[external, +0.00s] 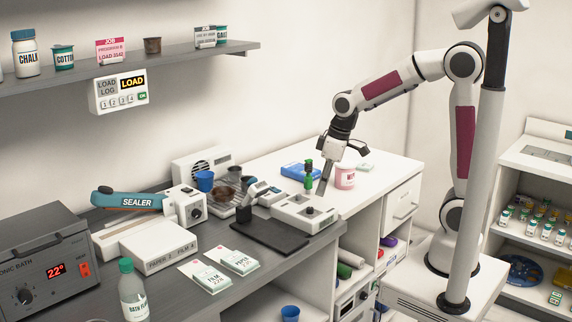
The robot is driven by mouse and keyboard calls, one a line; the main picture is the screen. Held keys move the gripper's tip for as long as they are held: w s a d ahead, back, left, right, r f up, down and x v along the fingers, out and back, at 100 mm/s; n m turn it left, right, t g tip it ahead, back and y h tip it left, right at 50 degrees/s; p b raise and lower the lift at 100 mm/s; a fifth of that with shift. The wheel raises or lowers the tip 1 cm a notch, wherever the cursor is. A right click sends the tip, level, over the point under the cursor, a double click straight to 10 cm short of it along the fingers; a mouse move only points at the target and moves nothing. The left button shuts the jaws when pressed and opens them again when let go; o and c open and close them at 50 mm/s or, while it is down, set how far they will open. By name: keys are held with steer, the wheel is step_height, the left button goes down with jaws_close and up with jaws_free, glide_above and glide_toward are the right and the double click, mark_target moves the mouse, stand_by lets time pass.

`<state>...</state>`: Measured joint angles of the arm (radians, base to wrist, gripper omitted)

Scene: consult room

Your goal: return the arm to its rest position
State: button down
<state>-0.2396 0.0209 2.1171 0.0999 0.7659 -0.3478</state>
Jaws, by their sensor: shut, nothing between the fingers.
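My arm is white with dark red panels and reaches left from its base at the right, out over the white counter (262,172). My gripper (323,188) points down, shut and empty, above the counter near a grey-white device (303,212). A green-topped item (308,178) stands just left of the fingers. A pink-and-white tub (345,177) is just right of them. I cannot tell whether the fingers touch either one.
A pole (476,170) stands in front of my base. A wall shelf (150,60) holds jars and cards. The sealer (130,199), blue cup (205,181), bottle (133,290) and heated bath (42,265) crowd the left counter. A side shelf (545,160) holds several vials.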

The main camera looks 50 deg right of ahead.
steer(key=shift+s, duration=0.1)
stand_by(0.3)
steer(key=s+d+r+m+t, duration=0.1)
steer(key=s+d+r+m, duration=0.2)
steer(key=s+d, duration=0.2)
steer(key=s+d+r+m+t+h, duration=0.1)
steer(key=s+d, duration=0.5)
steer(key=s, duration=0.6)
steer(key=shift+s+d+r+m+t, duration=0.25)
steer(key=shift+r+m+t, duration=0.35)
steer(key=shift+r+m, duration=0.65)
steer(key=shift+w+r+n, duration=0.1)
steer(key=shift+r+n, duration=0.15)
stand_by(2.0)
